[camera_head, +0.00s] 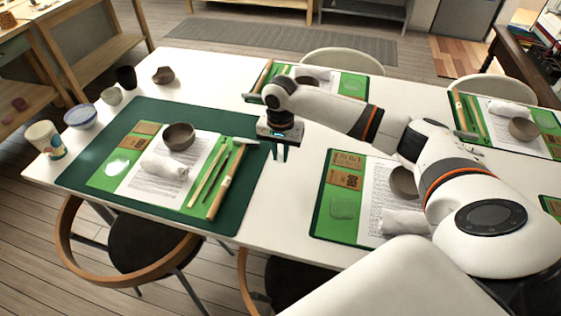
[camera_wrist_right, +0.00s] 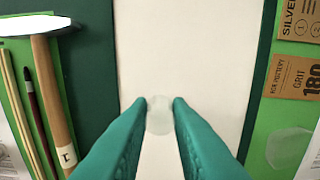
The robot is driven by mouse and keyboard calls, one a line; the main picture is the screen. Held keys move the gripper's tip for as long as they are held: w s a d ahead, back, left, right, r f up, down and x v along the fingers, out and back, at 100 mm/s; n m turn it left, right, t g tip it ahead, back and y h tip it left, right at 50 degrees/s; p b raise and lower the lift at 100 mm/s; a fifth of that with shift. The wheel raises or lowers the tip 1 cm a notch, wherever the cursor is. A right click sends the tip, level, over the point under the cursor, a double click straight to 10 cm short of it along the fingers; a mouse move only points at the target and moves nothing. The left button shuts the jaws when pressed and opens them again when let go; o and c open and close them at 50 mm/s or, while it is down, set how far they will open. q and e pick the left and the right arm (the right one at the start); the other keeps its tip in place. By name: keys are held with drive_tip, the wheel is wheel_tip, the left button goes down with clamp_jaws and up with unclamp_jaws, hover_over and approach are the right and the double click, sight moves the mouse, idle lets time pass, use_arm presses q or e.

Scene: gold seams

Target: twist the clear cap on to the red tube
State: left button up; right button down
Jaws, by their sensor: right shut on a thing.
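My right gripper (camera_head: 279,156) hangs fingers down over the white table, in the gap between two green place mats. In the right wrist view its two teal fingers (camera_wrist_right: 160,103) are shut on a small, round, see-through piece, which looks like the clear cap (camera_wrist_right: 159,118). The cap is too small to make out in the head view. I see no red tube that I can make out in either view. My left gripper is not in view.
A dark green mat (camera_head: 85,178) left of my gripper holds a bowl (camera_head: 179,136), a rolled white cloth (camera_head: 165,167) and a wooden-handled hammer (camera_head: 224,184). Another green set (camera_head: 322,222) lies to the right. Several cups and bowls stand at the table's left edge. White table between the sets is bare.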

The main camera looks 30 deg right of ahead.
sight(280, 154)
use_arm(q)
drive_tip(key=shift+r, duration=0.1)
use_arm(e)
wheel_tip(280, 154, up, 5)
drive_tip(key=shift+f, duration=0.1)
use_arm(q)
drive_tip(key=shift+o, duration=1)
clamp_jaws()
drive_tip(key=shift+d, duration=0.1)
